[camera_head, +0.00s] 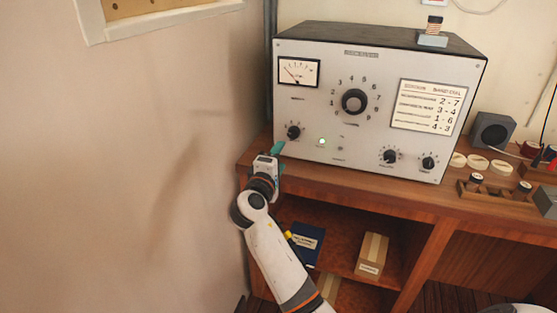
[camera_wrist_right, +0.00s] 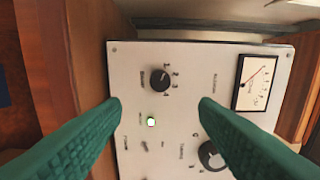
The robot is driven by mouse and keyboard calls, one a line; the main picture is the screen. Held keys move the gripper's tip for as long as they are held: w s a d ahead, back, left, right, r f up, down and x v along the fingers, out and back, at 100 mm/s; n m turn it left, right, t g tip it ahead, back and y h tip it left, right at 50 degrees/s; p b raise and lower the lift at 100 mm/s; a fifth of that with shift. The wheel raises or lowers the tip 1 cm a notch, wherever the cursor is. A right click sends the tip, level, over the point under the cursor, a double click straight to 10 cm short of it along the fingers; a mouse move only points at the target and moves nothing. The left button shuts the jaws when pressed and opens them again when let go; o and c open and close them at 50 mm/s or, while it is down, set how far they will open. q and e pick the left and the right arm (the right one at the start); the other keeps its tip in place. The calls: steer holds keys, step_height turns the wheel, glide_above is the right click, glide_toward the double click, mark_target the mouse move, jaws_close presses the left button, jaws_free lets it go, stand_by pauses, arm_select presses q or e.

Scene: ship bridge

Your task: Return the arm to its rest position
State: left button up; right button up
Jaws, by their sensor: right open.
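My right arm reaches up from the bottom of the head view. Its gripper (camera_head: 277,148) is at the lower left corner of the grey radio set (camera_head: 330,105), just below and left of a small black knob (camera_head: 293,132). In the right wrist view the two green fingers (camera_wrist_right: 160,103) are spread apart with nothing between them. They face the panel, where the small knob (camera_wrist_right: 160,80) and a lit green lamp (camera_wrist_right: 151,121) show in the gap. I cannot tell whether a fingertip touches the panel. My left gripper is out of view.
The radio stands on a wooden desk (camera_head: 470,200). Under it, a shelf holds a blue book (camera_head: 307,241) and a tan box (camera_head: 372,253). A dark speaker box (camera_head: 493,132) and several round pieces lie at the right. A bare wall (camera_head: 140,160) fills the left.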

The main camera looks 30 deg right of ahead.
stand_by(0.3)
steer(key=a+f+n+y, duration=0.1)
steer(key=a+f+y, duration=0.15)
steer(key=f, duration=0.75)
steer(key=a+f+n+y, duration=0.1)
steer(key=f+y, duration=0.2)
steer(key=f, duration=0.7)
steer(key=s+a+f+g+y, duration=0.2)
steer(key=s+f, duration=0.3)
steer(key=f, duration=0.6)
steer(key=s+a+f+g+y, duration=0.25)
steer(key=s+f, duration=0.35)
steer(key=f, duration=0.6)
steer(key=s+f+m+g+y, duration=0.1)
steer(key=s+f, duration=0.6)
steer(key=s, duration=0.7)
steer(key=s+a+f+m+g+y, duration=0.1)
steer(key=s+f+m+g, duration=0.2)
steer(key=s+f, duration=0.4)
steer(key=s+a+f+m+g+y, duration=0.1)
steer(key=s+f, duration=0.6)
steer(key=s, duration=1.4)
steer(key=m+g, duration=0.1)
steer(key=m, duration=0.1)
steer(key=shift+s+a+f+m+y, duration=0.2)
steer(key=shift+s+f+m+y, duration=0.1)
steer(key=shift+f+m+y, duration=0.1)
